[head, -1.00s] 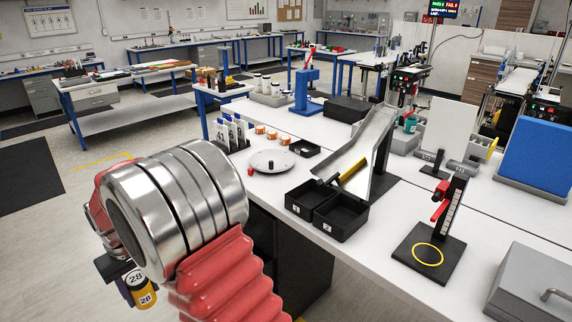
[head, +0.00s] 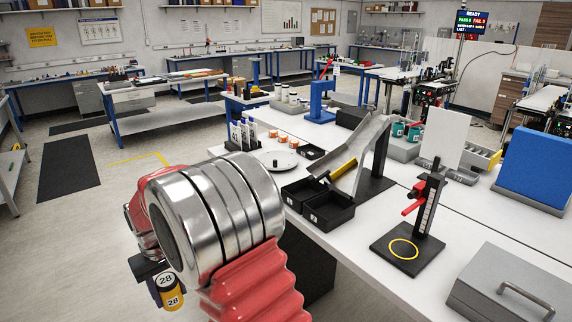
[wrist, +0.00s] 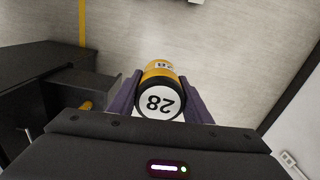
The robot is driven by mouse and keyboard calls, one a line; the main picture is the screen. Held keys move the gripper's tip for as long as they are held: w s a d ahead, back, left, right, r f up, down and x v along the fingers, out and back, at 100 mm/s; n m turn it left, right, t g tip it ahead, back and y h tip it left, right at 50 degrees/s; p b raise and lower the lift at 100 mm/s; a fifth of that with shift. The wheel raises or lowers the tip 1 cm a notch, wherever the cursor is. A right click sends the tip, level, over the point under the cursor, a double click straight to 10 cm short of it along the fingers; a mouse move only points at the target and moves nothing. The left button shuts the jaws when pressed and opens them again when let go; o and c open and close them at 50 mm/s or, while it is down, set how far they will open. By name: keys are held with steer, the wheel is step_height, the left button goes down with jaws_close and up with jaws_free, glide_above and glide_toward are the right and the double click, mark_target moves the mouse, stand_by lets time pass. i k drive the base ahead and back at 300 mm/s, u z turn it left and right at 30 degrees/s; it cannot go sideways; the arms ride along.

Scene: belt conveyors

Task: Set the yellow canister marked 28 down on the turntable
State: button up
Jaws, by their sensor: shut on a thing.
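The yellow canister marked 28 (head: 171,295) has a white top with the number and a dark rim. My gripper (head: 160,285) is shut on it, low at the left in the head view, over the floor and off the table's left side. In the wrist view the canister (wrist: 160,95) sits between the two purple fingers of my gripper (wrist: 160,100). The turntable (head: 279,159) is a pale round disc on the white table, farther back and right of my gripper. A small dark piece stands on it.
Two black bins (head: 328,210) stand right of the turntable, below a metal chute (head: 360,150). Orange-banded jars (head: 283,138), a small black tray (head: 311,152) and a rack of bottles (head: 243,134) are near the turntable. A black stand with a red clamp (head: 425,210) is farther right.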

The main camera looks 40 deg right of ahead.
mark_target(278, 158)
steer(key=u, duration=0.05)
steer(key=k, duration=0.15)
steer(key=z, duration=0.85)
steer(key=i, duration=0.95)
steer(key=z, duration=0.15)
